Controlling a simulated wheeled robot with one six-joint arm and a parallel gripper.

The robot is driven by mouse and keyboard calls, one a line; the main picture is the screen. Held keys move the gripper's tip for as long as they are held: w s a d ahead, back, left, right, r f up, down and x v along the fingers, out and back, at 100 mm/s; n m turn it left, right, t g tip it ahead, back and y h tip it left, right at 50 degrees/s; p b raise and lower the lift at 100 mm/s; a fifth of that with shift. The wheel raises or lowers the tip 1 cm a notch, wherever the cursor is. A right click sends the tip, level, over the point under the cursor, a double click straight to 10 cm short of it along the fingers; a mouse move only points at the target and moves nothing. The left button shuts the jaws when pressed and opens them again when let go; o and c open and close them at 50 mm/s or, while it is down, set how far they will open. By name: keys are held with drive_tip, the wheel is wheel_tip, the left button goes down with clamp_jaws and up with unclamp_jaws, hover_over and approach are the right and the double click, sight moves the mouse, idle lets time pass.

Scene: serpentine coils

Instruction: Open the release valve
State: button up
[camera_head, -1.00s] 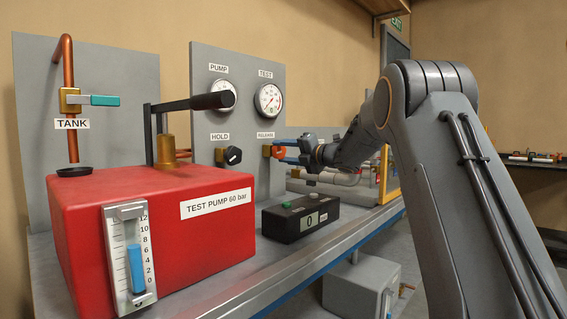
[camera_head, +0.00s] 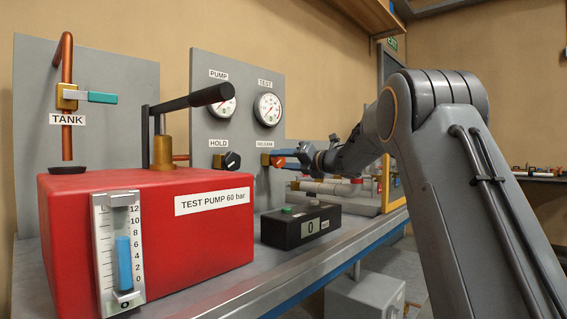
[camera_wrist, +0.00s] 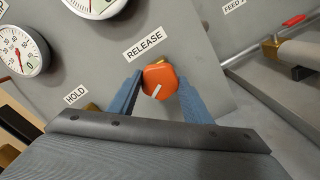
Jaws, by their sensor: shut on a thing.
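The release valve has an orange knob (camera_wrist: 161,82) with a white pointer line, under the RELEASE label in the wrist view. It sits on the grey panel (camera_wrist: 209,57). In the head view the orange knob (camera_head: 278,162) shows at the panel's lower right. My gripper (camera_head: 287,159) reaches it from the right. In the wrist view the two blue fingers of my gripper (camera_wrist: 160,92) lie on either side of the knob, shut on it. The white line points down and to the left in the wrist view.
A black HOLD knob (camera_head: 232,161) is left of the release knob. Two gauges, PUMP (camera_head: 224,104) and TEST (camera_head: 267,109), are above. The red test pump (camera_head: 150,215) and a black display box (camera_head: 300,226) reading 0 stand on the bench (camera_head: 235,286).

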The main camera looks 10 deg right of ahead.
drive_tip(key=o, duration=1.1)
drive_tip(key=shift+c, duration=0.2)
drive_tip(key=v, duration=0.8)
drive_tip(key=shift+p, duration=0.3)
drive_tip(key=shift+w, duration=0.1)
